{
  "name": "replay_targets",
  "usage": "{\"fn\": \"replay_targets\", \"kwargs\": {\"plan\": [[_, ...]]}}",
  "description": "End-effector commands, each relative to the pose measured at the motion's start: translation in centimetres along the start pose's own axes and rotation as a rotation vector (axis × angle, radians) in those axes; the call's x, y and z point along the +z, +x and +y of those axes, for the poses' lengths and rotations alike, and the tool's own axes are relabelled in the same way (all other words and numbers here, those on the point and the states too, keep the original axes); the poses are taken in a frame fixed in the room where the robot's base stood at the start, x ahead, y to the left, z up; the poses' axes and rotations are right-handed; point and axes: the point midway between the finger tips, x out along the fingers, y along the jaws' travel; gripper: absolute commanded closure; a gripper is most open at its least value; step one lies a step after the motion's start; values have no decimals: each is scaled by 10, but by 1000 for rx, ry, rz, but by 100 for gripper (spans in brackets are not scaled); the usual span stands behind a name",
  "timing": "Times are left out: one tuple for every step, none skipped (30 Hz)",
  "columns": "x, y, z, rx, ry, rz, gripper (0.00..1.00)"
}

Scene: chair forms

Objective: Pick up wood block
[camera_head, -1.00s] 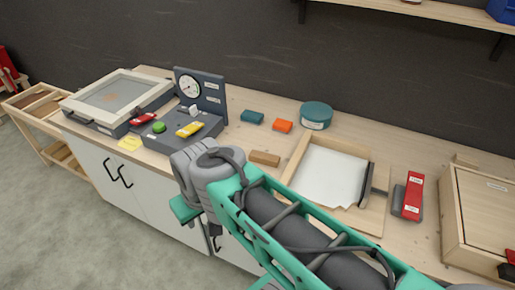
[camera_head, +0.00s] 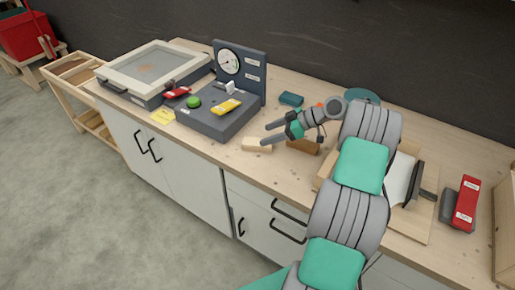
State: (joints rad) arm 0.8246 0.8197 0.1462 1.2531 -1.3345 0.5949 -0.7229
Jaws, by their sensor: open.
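A pale wood block (camera_head: 257,145) lies on the wooden counter, near its front edge and right of the dark control box. A browner wood block (camera_head: 304,148) lies to its right, partly hidden by my arm. My gripper (camera_head: 267,133) is open, its two fingers pointing left. In the picture it shows just above and behind the pale block, with nothing seen between the fingers. I cannot tell its exact height or whether it touches the block.
The control box (camera_head: 211,122) with gauge panel stands left of my gripper. A red-and-grey tool (camera_head: 466,204) lies right. My arm hides part of the paper tray (camera_head: 416,229).

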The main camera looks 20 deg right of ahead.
Motion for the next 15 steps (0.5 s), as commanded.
{"fn": "replay_targets", "kwargs": {"plan": [[18,-3,4,-2,-24,41,32],[22,-5,5,-4,-39,60,32],[26,-7,5,-6,-55,78,32],[28,-8,5,-6,-63,87,32],[29,-8,5,-8,-68,95,32],[30,-5,5,-9,-73,100,32],[29,-2,4,-10,-75,103,32],[28,1,4,-11,-76,103,32],[27,7,4,-13,-75,102,32],[26,12,4,-13,-75,102,32],[26,15,4,-12,-75,102,32],[25,19,4,-11,-74,101,32],[25,22,4,-11,-74,101,32],[24,26,4,-12,-74,101,32],[23,32,4,-13,-73,100,32]]}}
